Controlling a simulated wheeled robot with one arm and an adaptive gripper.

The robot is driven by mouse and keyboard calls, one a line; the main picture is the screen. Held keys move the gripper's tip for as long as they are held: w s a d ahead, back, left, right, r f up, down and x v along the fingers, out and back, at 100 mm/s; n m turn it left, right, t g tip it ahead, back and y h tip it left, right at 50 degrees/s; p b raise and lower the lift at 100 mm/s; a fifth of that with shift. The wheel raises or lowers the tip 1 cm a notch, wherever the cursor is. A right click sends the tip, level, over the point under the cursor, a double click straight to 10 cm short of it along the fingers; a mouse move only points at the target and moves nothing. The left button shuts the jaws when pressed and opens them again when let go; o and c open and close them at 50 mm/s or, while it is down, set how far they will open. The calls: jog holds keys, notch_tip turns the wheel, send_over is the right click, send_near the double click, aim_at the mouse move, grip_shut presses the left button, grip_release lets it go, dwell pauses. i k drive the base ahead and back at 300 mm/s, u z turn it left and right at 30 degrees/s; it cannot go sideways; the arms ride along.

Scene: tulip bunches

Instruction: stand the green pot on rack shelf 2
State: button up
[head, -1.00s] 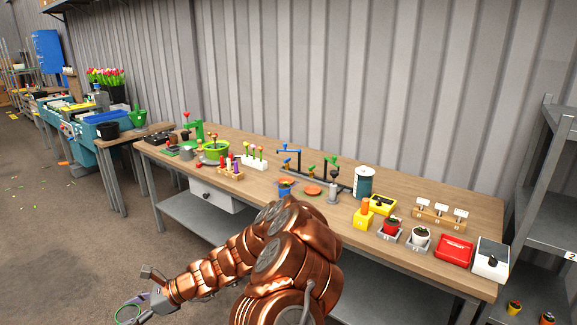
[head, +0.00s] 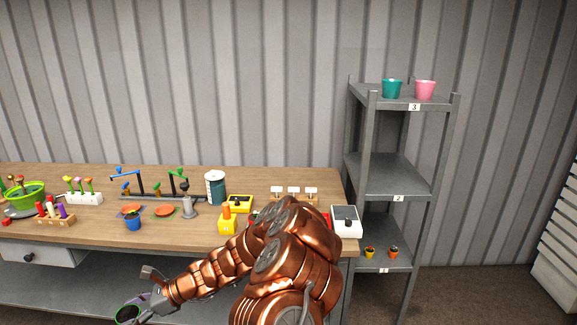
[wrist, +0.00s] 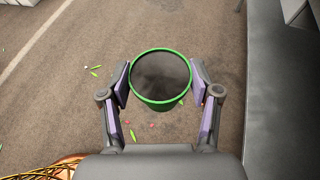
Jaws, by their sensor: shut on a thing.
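My gripper (wrist: 161,84) is shut on the green pot (wrist: 161,103) in the wrist view. The pot has a bright green rim and a dark inside, and it is held over the floor. In the head view the gripper (head: 132,310) with the pot is at the bottom left, low in front of the workbench and partly cut off by the frame. The grey rack (head: 372,130) stands to the right of the bench. Shelf 2 (head: 385,175), the middle one with label 2, is empty on its visible surface.
Shelf 3 (head: 440,99) above holds a teal pot (head: 392,89) and a pink pot (head: 425,90). Shelf 1 (head: 395,262) below holds two small potted plants. The crowded workbench (head: 300,180) stands left of the rack. A white box (head: 345,222) sits at its right end.

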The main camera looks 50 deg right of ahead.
aim_at(392, 183)
jog(key=z, duration=1.5)
